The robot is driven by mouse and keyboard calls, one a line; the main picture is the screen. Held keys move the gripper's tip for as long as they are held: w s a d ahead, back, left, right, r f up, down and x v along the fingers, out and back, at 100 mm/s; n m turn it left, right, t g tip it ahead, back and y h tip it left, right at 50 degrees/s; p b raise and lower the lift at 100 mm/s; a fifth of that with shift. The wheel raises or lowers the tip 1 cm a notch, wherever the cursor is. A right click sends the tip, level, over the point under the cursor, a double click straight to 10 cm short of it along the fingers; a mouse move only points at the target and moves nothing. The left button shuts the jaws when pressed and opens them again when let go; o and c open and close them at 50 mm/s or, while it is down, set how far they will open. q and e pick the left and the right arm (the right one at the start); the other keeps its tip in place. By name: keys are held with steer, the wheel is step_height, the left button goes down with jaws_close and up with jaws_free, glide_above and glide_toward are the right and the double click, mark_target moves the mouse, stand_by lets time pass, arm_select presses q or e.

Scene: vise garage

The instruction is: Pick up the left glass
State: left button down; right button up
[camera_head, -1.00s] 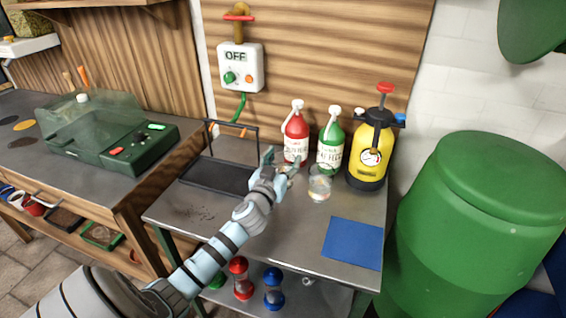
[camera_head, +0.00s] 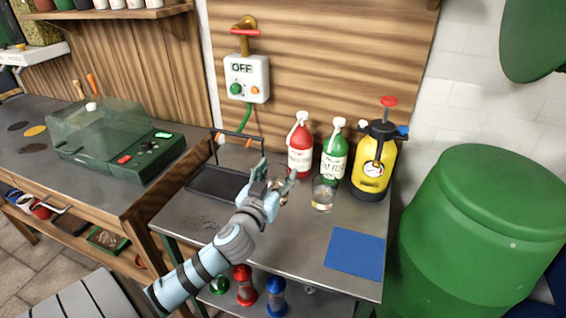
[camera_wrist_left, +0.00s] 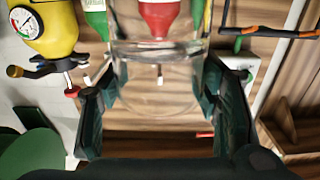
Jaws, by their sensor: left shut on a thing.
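My left gripper (camera_head: 275,178) is shut on the left glass (camera_head: 280,185), which shows small and partly hidden by the fingers in the head view. In the left wrist view, which is upside down, the clear glass (camera_wrist_left: 157,75) stands large between the two dark fingers, with a liquid line in it. From these views I cannot tell whether its base touches the table. A second clear glass (camera_head: 322,196) stands on the metal table to the right of the gripper. My right gripper is not in view.
A red bottle (camera_head: 300,155), a green bottle (camera_head: 334,160) and a yellow sprayer (camera_head: 372,170) stand close behind the glasses. A black framed tray (camera_head: 215,183) lies to the left. A blue mat (camera_head: 355,254) lies at the front right. A green barrel (camera_head: 470,240) stands at the right.

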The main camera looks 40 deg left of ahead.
arm_select(q)
steer(key=v, duration=1.1)
steer(key=shift+s, duration=0.25)
steer(key=shift+d, duration=0.1)
stand_by(0.5)
